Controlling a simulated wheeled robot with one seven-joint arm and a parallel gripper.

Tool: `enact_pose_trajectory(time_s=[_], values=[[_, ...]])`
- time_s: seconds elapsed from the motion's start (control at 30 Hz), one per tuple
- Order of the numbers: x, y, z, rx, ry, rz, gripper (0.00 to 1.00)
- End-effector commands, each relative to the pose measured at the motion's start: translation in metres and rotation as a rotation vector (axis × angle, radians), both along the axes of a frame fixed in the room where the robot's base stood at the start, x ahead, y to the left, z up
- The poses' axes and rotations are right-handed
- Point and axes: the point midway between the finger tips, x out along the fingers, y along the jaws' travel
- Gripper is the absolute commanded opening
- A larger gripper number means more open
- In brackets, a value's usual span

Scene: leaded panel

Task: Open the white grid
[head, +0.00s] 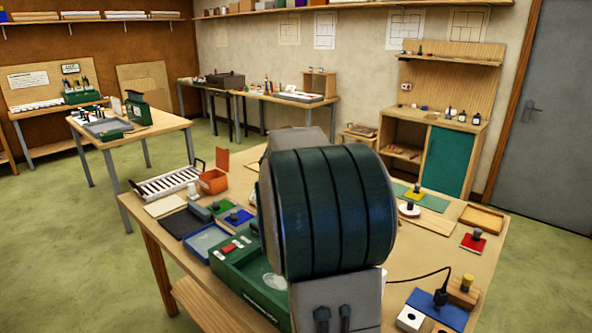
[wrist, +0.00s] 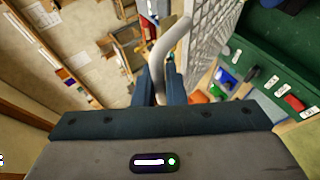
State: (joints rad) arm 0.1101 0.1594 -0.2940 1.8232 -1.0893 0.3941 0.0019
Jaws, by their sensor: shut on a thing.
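The white grid (wrist: 205,40) shows in the wrist view as a pale mesh panel, seen steeply from the side, right of my fingers. A grey curved bar handle (wrist: 159,58) is beside it. My gripper (wrist: 160,80) is shut on this handle, with a dark blue finger on each side. The green machine (wrist: 262,108) with white and red buttons lies to the right of the grid. In the head view my arm covers the grid and my gripper; part of the green machine (head: 247,280) shows left of the arm.
On the wooden table (head: 135,207) are a slatted rack (head: 165,184), an orange box (head: 213,182), a blue tray (head: 205,240), and a red block (head: 473,241). A blue stand with a black plug and cable (head: 437,308) is at the front right. Green floor is free at the left.

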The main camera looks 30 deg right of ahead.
Motion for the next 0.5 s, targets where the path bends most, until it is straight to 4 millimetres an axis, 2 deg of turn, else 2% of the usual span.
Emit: enact_pose_trajectory(time_s=[0.03, 0.5], values=[[0.0005, 0.0000, 0.0044, 0.002, -0.004, 0.007, 0.00], [-0.0049, -0.0097, 0.0053, 0.010, -0.005, -0.002, 0.00]])
